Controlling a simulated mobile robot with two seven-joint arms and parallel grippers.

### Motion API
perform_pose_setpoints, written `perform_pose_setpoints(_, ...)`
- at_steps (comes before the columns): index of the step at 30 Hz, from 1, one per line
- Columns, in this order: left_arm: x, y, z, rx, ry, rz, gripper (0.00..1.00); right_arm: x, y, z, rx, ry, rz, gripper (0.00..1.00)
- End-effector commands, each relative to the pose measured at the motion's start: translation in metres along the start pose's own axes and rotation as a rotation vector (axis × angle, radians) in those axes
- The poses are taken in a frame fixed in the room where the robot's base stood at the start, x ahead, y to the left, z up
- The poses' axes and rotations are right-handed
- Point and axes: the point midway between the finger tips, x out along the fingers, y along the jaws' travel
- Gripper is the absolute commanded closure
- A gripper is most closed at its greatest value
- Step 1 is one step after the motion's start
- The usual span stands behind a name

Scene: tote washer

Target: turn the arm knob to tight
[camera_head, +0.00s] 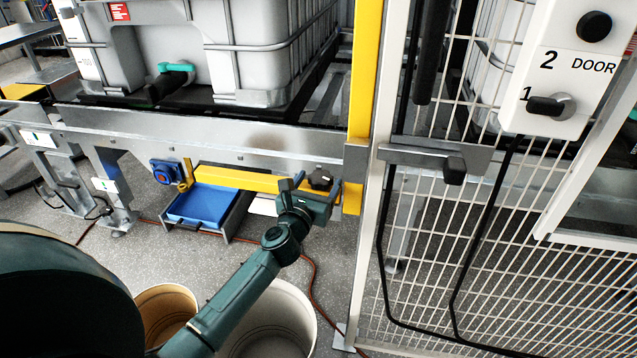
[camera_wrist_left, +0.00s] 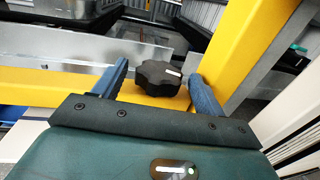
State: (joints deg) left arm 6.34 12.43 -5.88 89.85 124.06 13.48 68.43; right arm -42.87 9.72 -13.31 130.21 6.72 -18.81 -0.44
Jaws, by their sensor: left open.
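The arm knob (camera_head: 320,179) is a black lobed knob on the yellow arm (camera_head: 238,179), near the yellow post. In the left wrist view the knob (camera_wrist_left: 158,77) has a small white mark on its upper right face. My left gripper (camera_head: 312,186) is at the knob and open. In the left wrist view its two blue fingers (camera_wrist_left: 158,85) stand on either side of the knob, with visible gaps. No tight or loose lettering can be read. My right gripper does not show.
A yellow post (camera_head: 365,70) and a mesh door (camera_head: 480,220) with a latch handle (camera_head: 455,170) stand to the right of the knob. A blue tray (camera_head: 203,204) hangs below the yellow arm. Two buckets (camera_head: 270,325) stand on the floor below my arm.

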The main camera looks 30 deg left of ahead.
Motion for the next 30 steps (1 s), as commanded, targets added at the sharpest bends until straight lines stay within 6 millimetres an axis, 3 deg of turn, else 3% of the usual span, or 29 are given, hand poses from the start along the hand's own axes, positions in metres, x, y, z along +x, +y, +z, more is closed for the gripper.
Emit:
perform_pose_setpoints(12,0.0090,-0.0002,0.0004,0.001,0.000,-0.001,0.29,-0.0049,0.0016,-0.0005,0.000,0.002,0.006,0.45)
perform_pose_setpoints(27,0.0087,-0.0002,0.0003,0.000,0.000,-0.001,0.70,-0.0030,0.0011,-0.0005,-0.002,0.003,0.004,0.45)
perform_pose_setpoints(30,0.0087,-0.0002,0.0003,0.000,0.000,-0.001,0.73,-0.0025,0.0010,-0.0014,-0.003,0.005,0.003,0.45)
